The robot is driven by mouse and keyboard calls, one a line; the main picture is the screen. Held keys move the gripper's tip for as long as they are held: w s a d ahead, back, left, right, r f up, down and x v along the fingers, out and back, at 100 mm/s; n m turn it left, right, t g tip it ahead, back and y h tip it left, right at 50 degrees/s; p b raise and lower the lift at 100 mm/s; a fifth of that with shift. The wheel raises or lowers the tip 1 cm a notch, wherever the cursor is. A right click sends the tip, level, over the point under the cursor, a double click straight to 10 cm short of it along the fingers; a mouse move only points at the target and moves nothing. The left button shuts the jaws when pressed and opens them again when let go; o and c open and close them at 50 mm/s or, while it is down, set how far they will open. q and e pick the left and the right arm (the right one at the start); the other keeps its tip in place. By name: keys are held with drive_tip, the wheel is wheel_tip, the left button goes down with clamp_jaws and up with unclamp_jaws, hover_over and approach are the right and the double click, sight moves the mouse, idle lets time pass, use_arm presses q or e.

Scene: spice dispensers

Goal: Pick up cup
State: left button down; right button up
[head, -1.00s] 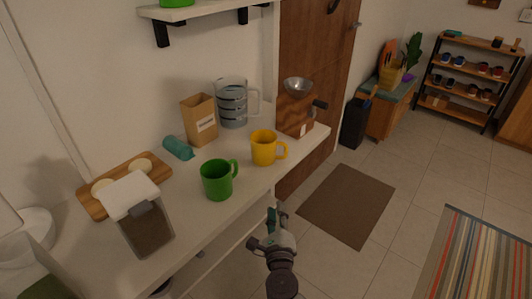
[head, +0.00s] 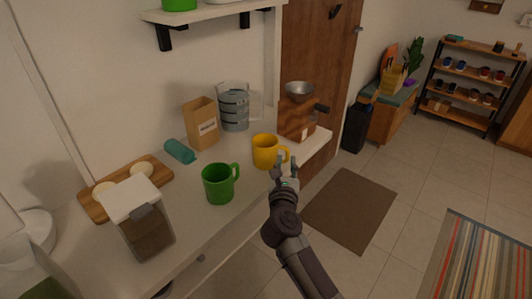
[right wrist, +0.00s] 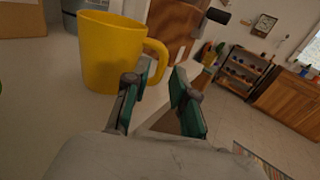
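A yellow cup (head: 265,151) stands upright on the white counter, its handle pointing right. A green cup (head: 218,184) stands nearer, to its left, handle also to the right. My right gripper (head: 287,162) is at the yellow cup's handle side. In the right wrist view the yellow cup (right wrist: 109,52) fills the upper left, and its handle is just beyond the left fingertip. The fingers of my right gripper (right wrist: 163,82) are apart with nothing held between them. I cannot tell whether a fingertip touches the handle. My left gripper is not in view.
Behind the cups stand a brown paper bag (head: 201,124), a glass pitcher (head: 234,106) and a wooden grinder (head: 297,117). A teal roll (head: 180,151), a cutting board (head: 98,206) and a lidded container (head: 146,235) are at left. Open floor lies right of the counter (head: 205,237).

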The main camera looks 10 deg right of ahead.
sight(287, 156)
drive_tip(key=x, duration=0.4)
drive_tip(key=shift+w+d+f, duration=0.1)
drive_tip(key=shift+w+d, duration=0.2)
drive_tip(key=shift+w, duration=0.05)
drive_tip(key=shift+s, duration=0.1)
clamp_jaws()
